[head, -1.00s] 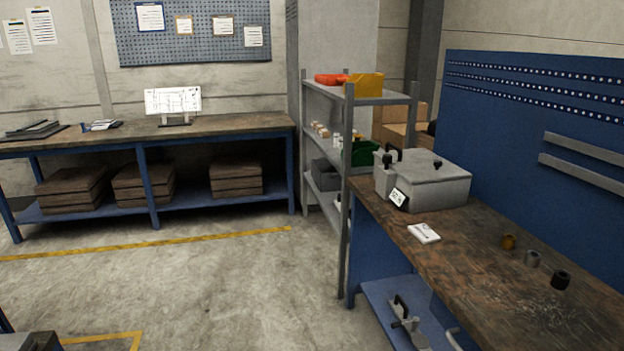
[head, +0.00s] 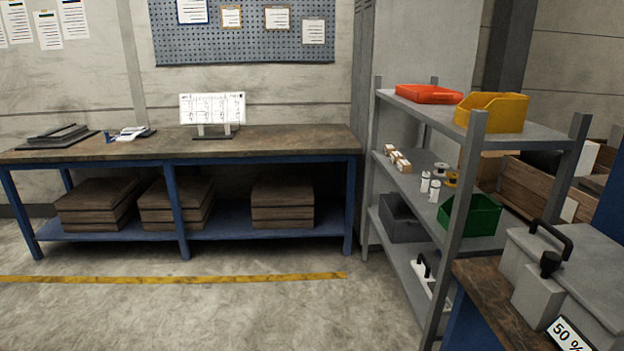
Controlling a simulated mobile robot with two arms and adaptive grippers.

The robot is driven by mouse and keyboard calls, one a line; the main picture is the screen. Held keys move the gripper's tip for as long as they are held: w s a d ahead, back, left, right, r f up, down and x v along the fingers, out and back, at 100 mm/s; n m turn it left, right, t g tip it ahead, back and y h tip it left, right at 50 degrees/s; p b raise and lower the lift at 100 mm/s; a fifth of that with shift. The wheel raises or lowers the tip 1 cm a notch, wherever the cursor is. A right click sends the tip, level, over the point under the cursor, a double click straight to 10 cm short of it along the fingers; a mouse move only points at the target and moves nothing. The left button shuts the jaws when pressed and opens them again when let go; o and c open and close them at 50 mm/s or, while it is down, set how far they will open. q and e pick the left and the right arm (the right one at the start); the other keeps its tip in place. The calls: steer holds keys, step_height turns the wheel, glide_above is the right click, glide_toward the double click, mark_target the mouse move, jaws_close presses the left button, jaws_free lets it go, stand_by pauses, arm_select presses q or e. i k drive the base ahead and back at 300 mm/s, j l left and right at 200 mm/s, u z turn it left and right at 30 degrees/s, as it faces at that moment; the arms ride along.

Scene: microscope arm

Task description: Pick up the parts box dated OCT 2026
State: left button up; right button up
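Small cartons (head: 397,160) with white and brown sides stand in a row on the middle shelf of the grey shelving rack (head: 467,160). I cannot read any date on them, so I cannot tell which, if any, is the parts box dated OCT 2026. Open bins stand on the rack too: an orange-red one (head: 429,94) and a yellow one (head: 492,112) on top, a green one (head: 470,215) and a grey one (head: 402,218) lower down. Neither of my grippers is in view.
A long bench (head: 180,148) with blue legs runs along the back wall, with wooden boxes (head: 283,203) beneath. A wooden bench (head: 490,300) at lower right bears a grey case (head: 575,270) with a "50 %" label. The floor (head: 200,315) ahead is clear.

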mark_target(388, 150)
steer(key=i+j, duration=0.1)
steer(key=i, duration=0.55)
steer(key=i+j, duration=0.1)
steer(key=i, duration=0.6)
steer(key=i+j+z, duration=0.1)
steer(key=i, duration=0.55)
steer(key=i+j+z, duration=0.85)
steer(key=j+z, duration=0.3)
steer(key=i+j+z, duration=0.3)
steer(key=j+z, duration=0.25)
steer(key=j, duration=0.25)
steer(key=j+z, duration=0.2)
steer(key=j, duration=0.4)
